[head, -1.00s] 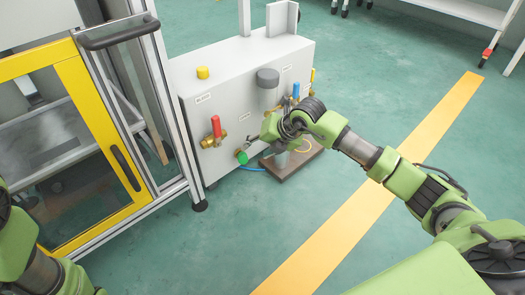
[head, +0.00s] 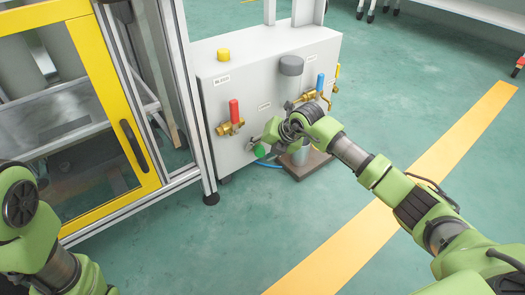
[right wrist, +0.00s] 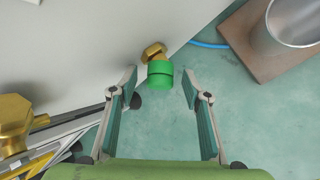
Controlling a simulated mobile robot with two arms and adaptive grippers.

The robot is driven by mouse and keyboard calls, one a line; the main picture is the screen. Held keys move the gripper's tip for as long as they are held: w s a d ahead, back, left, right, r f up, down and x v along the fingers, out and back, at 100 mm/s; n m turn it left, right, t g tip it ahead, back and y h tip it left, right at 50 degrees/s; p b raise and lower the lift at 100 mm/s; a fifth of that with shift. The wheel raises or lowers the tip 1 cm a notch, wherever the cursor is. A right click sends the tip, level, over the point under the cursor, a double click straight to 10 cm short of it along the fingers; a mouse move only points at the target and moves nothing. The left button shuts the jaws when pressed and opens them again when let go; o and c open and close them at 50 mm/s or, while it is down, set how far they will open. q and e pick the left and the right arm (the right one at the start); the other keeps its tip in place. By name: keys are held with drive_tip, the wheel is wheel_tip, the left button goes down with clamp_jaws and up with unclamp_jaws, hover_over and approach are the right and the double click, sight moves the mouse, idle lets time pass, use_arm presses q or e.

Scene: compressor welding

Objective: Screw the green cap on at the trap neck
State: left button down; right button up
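The green cap (right wrist: 160,75) sits at the end of a brass neck (right wrist: 153,50) low on the grey cabinet's front. I cannot tell how far it is threaded. In the head view the cap (head: 259,151) shows just left of my right gripper (head: 265,141). In the right wrist view my right gripper (right wrist: 161,88) is open. Its fingers stand apart, with the cap beyond and between their tips, nearer the left finger. No contact shows. My left gripper is out of the head view; only part of my left arm shows at lower left.
The grey cabinet (head: 265,90) carries a red-handled brass valve (head: 231,127) and a blue-handled one (head: 320,86). A metal cylinder (right wrist: 293,22) stands on a brown base (right wrist: 250,55) to the cap's right. A yellow-framed door (head: 142,192) is at left. Floor in front is clear.

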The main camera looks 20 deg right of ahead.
clamp_jaws()
drive_tip(key=shift+s+d+p, duration=0.2)
drive_tip(key=shift+s+p, duration=0.3)
drive_tip(key=shift+s+d+p, duration=0.2)
drive_tip(key=shift+s+p, duration=0.25)
drive_tip(key=shift+s, duration=0.05)
drive_tip(key=s+p, duration=0.1)
drive_tip(key=s+d+p, duration=0.1)
drive_tip(key=s, duration=0.1)
